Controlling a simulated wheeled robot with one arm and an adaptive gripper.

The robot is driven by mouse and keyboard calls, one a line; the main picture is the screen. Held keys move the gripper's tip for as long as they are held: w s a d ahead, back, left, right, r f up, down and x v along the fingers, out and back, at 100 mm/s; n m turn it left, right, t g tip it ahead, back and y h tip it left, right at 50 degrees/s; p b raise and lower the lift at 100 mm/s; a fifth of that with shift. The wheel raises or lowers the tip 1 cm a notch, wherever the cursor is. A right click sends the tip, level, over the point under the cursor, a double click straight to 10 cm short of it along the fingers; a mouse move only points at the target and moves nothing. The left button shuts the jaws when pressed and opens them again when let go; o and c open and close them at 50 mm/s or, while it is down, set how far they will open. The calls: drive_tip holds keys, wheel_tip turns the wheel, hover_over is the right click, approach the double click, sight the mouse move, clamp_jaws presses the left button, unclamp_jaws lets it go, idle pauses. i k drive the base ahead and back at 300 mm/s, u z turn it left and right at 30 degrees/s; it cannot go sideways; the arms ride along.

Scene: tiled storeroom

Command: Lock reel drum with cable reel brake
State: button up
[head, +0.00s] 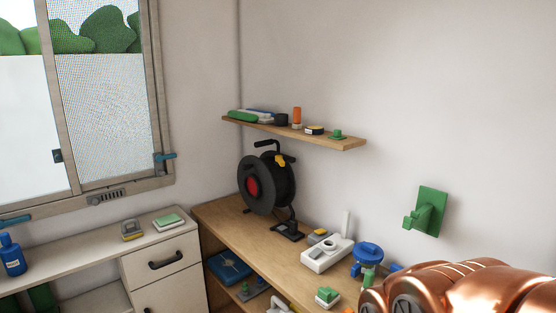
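A black cable reel (267,182) stands upright on the wooden bench, in the corner under the shelf. Its drum has a red centre (252,188) and a black carry handle on top. A small yellow part (280,160) sits near the top of the drum, which may be the brake; its position, locked or free, is too small to tell. A black foot (288,232) rests on the bench. My copper-coloured arm shows at the lower right, well away from the reel. My gripper is not visible.
A wall shelf (300,131) with several small items hangs just above the reel. A white device (326,255), a blue round item (368,251) and a green-white block (327,295) stand on the wooden bench (215,215). A green wall hook (428,209) sticks out at the right.

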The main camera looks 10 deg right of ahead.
sight(278, 158)
drive_tip(key=u, duration=0.15)
drive_tip(key=k, duration=0.5)
drive_tip(key=u, duration=0.6)
drive_tip(key=k, duration=0.7)
drive_tip(key=z, duration=0.35)
drive_tip(key=i, duration=1.6)
drive_tip(key=u, duration=0.65)
